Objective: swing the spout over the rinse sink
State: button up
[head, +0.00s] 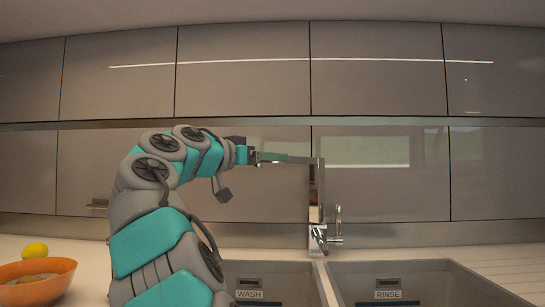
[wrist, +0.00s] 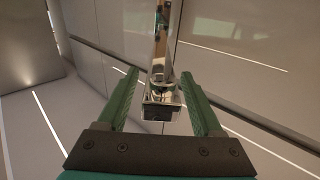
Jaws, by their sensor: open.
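The chrome faucet stands between the two sinks, and its tall column (head: 316,195) rises in the head view. Its flat spout (head: 292,159) points left, on the wash sink side. My gripper (head: 258,158) is at the spout's free end, with the arm reaching in from the left. In the wrist view the square spout end (wrist: 160,108) lies between my two open green fingers (wrist: 160,76), with a gap on each side. The rinse sink (head: 440,285) is at the right, with a RINSE label. The wash sink (head: 275,272) is at the left, partly hidden by my arm.
A faucet lever (head: 337,222) stands to the right of the column. An orange bowl (head: 38,282) and a lemon (head: 35,250) are on the counter at far left. Grey cabinet panels (head: 380,180) close off the back. The space above the rinse sink is clear.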

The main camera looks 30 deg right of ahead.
jog(key=shift+x, duration=0.8)
jog(key=shift+c, duration=0.2)
grip_shut()
dwell(0.6)
